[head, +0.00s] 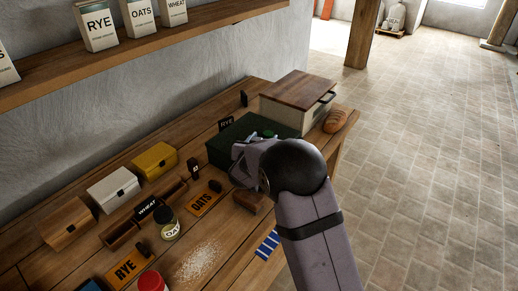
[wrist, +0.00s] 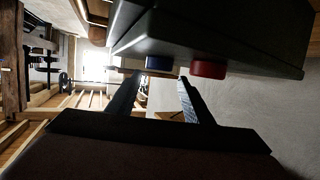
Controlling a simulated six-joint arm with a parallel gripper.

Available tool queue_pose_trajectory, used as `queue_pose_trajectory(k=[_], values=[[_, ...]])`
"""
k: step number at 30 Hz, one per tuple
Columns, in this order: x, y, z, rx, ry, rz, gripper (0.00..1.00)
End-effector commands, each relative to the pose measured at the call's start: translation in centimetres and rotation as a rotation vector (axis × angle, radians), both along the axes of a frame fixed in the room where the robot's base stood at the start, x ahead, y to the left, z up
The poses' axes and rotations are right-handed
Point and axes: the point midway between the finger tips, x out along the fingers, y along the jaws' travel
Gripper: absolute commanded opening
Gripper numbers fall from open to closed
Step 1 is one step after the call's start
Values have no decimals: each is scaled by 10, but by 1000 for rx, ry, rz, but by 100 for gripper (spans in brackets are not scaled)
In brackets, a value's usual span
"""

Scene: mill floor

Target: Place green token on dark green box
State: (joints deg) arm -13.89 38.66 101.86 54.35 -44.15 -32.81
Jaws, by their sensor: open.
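The dark green box (head: 226,143) sits toward the back of the bench in the head view, partly covered by my arm. A small green round piece (head: 270,133), seemingly the green token, shows at the box top just beyond my gripper (head: 260,138); whether it rests on the box is unclear. In the wrist view, my gripper (wrist: 159,78) has its two fingers apart with nothing seen held between them. The dark box (wrist: 215,35) fills the top of that view, with a blue token (wrist: 159,62) and a red token (wrist: 208,69) against its face.
A cream box with a wooden lid (head: 298,88) and a bread loaf (head: 335,120) stand behind. Yellow (head: 154,160), white (head: 113,188) and wooden (head: 66,222) boxes line the wall side. A labelled jar (head: 168,224) and spilled grain (head: 198,261) are nearer. A shelf (head: 130,52) runs above.

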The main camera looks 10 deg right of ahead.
Motion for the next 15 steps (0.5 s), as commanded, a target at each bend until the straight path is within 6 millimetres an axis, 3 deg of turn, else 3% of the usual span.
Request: queue_pose_trajectory(k=[6,15], values=[[-35,16,11,1,-2,2,46],[-64,27,22,1,-1,1,46]])
